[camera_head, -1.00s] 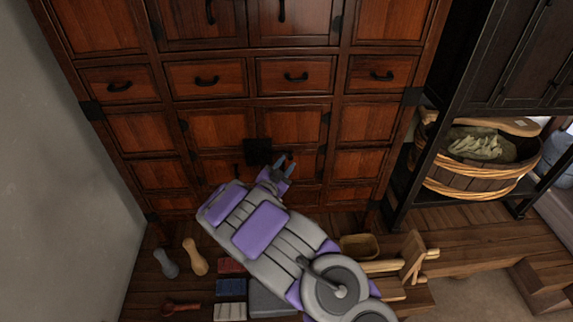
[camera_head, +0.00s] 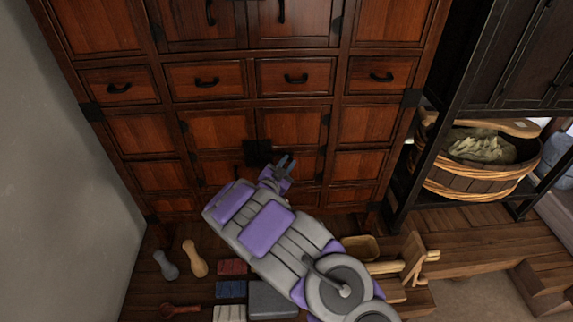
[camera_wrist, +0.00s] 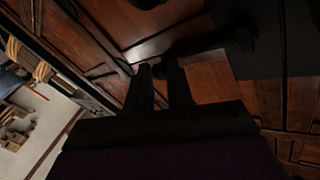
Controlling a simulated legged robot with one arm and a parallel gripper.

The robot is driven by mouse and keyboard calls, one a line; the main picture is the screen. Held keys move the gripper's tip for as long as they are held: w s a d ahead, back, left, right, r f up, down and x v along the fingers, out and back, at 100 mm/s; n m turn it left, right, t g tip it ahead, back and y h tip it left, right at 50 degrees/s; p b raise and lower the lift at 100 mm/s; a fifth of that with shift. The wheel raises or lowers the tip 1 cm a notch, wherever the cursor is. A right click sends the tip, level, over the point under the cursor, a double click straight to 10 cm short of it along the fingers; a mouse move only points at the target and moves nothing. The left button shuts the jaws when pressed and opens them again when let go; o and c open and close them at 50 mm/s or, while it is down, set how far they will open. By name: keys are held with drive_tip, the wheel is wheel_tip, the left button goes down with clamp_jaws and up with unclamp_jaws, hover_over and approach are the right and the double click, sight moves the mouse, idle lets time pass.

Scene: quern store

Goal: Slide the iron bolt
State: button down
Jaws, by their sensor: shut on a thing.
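The iron bolt shows in the wrist view as a dark bar (camera_wrist: 228,38) lying across the reddish wooden cabinet front. One end reaches toward my fingertips. My gripper (camera_wrist: 160,70) is shut on the bolt's near end, though the exact contact is dark and hard to make out. In the head view my gripper (camera_head: 286,163) is at the lower double doors, just right of a black square plate (camera_head: 257,152). The bolt itself cannot be told apart from the dark plate and fingers in that view.
The wooden cabinet (camera_head: 290,120) fills the back. A dark shelf with a woven basket (camera_head: 470,178) stands right. On the floor are a bowl (camera_head: 360,246), a wooden stand (camera_head: 412,262), coloured blocks (camera_head: 231,289) and two pestle-like pieces (camera_head: 195,258). A grey wall is left.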

sight(276, 156)
drive_tip(key=a+p, duration=0.3)
drive_tip(key=a, duration=0.2)
drive_tip(key=shift+a+p, duration=0.2)
drive_tip(key=shift+p, duration=0.1)
drive_tip(key=c, duration=1.4)
unclamp_jaws()
drive_tip(key=shift+o, duration=0.6)
drive_tip(key=shift+a, duration=0.25)
drive_tip(key=shift+d, duration=0.25)
drive_tip(key=shift+s, duration=0.1)
drive_tip(key=p+v, duration=0.2)
drive_tip(key=v, duration=1.5)
